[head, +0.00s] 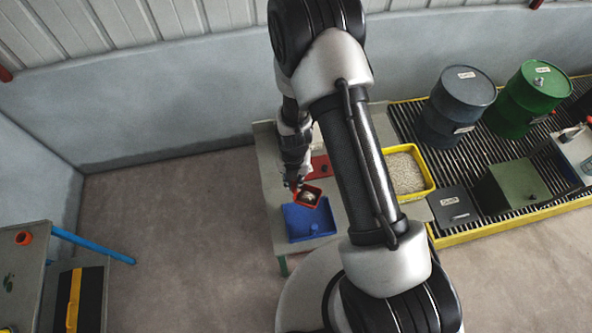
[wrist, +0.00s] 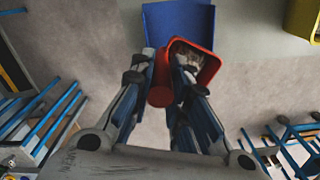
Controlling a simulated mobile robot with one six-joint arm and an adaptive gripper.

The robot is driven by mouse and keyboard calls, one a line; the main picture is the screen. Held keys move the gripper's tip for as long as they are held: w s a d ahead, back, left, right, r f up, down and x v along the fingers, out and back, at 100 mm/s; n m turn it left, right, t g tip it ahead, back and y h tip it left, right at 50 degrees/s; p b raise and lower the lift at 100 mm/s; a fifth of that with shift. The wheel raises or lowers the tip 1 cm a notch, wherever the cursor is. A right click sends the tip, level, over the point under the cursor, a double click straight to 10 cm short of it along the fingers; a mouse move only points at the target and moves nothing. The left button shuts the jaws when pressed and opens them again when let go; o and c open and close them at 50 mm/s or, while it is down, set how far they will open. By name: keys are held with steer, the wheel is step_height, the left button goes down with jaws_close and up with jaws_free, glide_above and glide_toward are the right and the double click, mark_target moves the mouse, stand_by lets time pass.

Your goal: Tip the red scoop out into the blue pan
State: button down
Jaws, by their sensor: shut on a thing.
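The red scoop (head: 314,190) is held in my gripper (head: 295,184), above the far edge of the blue pan (head: 292,228). In the wrist view, the two fingers of my gripper (wrist: 166,76) are shut around the handle of the red scoop (wrist: 211,70). Some pale grey-white material shows inside the scoop. The blue pan (wrist: 158,24) lies just beyond the scoop in the wrist view and is partly hidden by it. In the head view, the pan's bottom looks bare blue, with a small blue raised part towards its right.
A yellow tray of pale granules (head: 431,183) stands right of my arm. A flat red item (head: 321,166) lies on the bench behind the scoop. A blue-grey drum (head: 455,105), a green drum (head: 531,98) and a dark box (head: 454,208) stand on the yellow-edged grating.

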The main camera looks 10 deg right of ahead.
mark_target(294, 192)
step_height(294, 192, down, 9)
steer(key=shift+f+b, duration=0.15)
steer(key=shift+b, duration=0.15)
step_height(294, 192, down, 2)
steer(key=shift+s+f, duration=0.1)
steer(key=shift+f, duration=1.25)
steer(key=shift+b, duration=0.3)
steer(key=b, duration=0.4)
steer(key=shift+w+d+r+b, duration=0.15)
steer(key=shift+w+d+b, duration=0.05)
steer(key=shift+w+b, duration=0.1)
steer(key=b, duration=0.3)
steer(key=shift+s+d+r+t+y, duration=0.1)
steer(key=shift+s+t+y, duration=0.2)
steer(key=shift+s+y, duration=0.1)
